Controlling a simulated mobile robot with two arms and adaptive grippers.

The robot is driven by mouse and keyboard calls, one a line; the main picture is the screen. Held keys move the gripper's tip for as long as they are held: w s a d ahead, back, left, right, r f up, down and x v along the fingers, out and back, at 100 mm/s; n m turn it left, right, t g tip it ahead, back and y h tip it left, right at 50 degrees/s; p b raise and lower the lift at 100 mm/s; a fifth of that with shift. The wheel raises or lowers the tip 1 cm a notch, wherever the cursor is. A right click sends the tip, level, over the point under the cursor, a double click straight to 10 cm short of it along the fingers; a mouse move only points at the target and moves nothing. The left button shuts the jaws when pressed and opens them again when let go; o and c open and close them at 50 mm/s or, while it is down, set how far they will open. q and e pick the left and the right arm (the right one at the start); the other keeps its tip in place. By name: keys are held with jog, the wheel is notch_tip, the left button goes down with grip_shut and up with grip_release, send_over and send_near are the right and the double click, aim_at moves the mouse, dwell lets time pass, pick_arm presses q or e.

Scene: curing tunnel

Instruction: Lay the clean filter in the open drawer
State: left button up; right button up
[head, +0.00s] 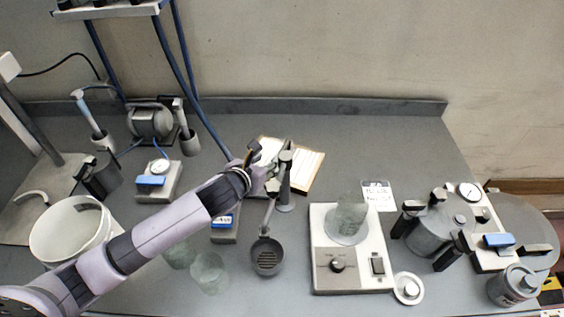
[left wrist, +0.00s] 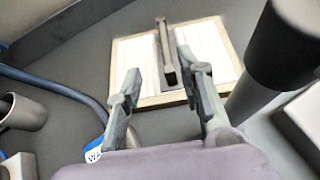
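A flat white panel in a thin tan frame (head: 307,168), which looks like the filter, lies on the bench beyond my left gripper. In the left wrist view the panel (left wrist: 207,45) has a grey bar (left wrist: 166,50) across its middle. My left gripper (head: 265,166) is over the panel's near left side. In the left wrist view its two fingers (left wrist: 168,85) are apart, with the near end of the bar showing between them. They hold nothing that I can see. My right gripper is not in view. I see no open drawer.
A grey post (head: 285,185) stands close right of my left gripper. A strainer-like cup (head: 266,257), glass beakers (head: 209,273) and a white bucket (head: 62,232) are near the front. A white hotplate unit (head: 325,258) and a metal pot (head: 436,235) stand right. The bench's back right is clear.

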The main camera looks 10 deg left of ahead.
aim_at(282, 150)
pick_arm(q)
jog(key=x, duration=0.5)
jog(key=shift+w+f, duration=0.15)
jog(key=shift+w, duration=0.1)
jog(key=shift+w+d+f+p, duration=0.2)
jog(key=shift+w+d+p, duration=0.1)
jog(key=shift+w+p, duration=0.15)
jog(key=shift+d+p+x, duration=0.2)
jog(key=shift+p+x, duration=0.1)
jog(key=shift+x, duration=1.8)
jog(key=shift+s, duration=0.1)
jog(key=shift+c, duration=0.2)
grip_shut()
